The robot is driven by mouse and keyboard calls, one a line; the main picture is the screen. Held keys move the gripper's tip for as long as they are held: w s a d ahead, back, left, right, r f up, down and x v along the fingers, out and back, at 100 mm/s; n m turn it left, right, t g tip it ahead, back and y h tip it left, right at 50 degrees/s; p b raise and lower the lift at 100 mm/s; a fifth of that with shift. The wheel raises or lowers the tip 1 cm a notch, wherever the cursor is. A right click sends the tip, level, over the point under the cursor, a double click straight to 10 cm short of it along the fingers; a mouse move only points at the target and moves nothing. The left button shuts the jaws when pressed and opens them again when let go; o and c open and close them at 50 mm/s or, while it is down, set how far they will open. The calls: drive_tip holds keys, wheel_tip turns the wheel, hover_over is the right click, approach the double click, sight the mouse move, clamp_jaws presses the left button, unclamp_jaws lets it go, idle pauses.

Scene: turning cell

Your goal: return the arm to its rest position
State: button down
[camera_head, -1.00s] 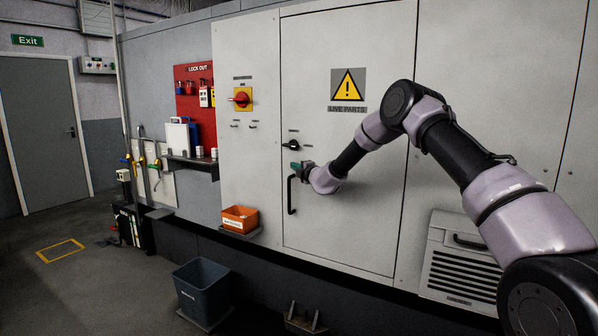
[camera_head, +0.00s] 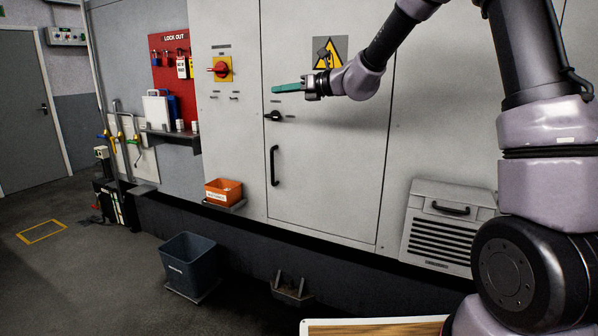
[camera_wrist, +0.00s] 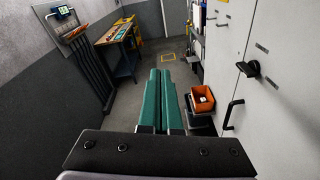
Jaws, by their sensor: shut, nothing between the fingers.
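My gripper (camera_head: 288,87) is up in front of the cabinet door (camera_head: 325,170) in the head view, its green fingers pointing left. In the wrist view the two green fingers of my gripper (camera_wrist: 160,100) lie side by side, shut, with nothing between them. The black door knob (camera_head: 273,116) is just below the fingers, and the black door handle (camera_head: 274,166) is lower down. The door appears closed.
An orange bin (camera_head: 223,193) sits on a small ledge left of the door. A dark grey bin (camera_head: 188,265) stands on the floor. A red-and-yellow switch (camera_head: 221,69) and a red lockout board (camera_head: 171,65) are to the left. A louvred unit (camera_head: 450,226) is at right.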

drive_tip(key=s+d+r+n+g+h, duration=0.1)
drive_tip(key=s+d+n+h, duration=0.2)
drive_tip(key=s+d+n, duration=0.5)
drive_tip(key=s+d+r+n+g+h, duration=0.15)
drive_tip(key=s+d+n, duration=0.3)
drive_tip(key=s, duration=0.65)
drive_tip(key=s+d+f+n+t+h, duration=0.2)
drive_tip(key=s+d+n+h, duration=0.6)
drive_tip(key=s+d, duration=0.6)
drive_tip(key=d+f+n, duration=0.1)
drive_tip(key=d+n, duration=0.1)
drive_tip(key=d, duration=0.1)
drive_tip(key=shift+s+d+f, duration=0.2)
drive_tip(key=shift+d+f, duration=0.05)
drive_tip(key=shift+f, duration=0.15)
drive_tip(key=shift+t, duration=0.25)
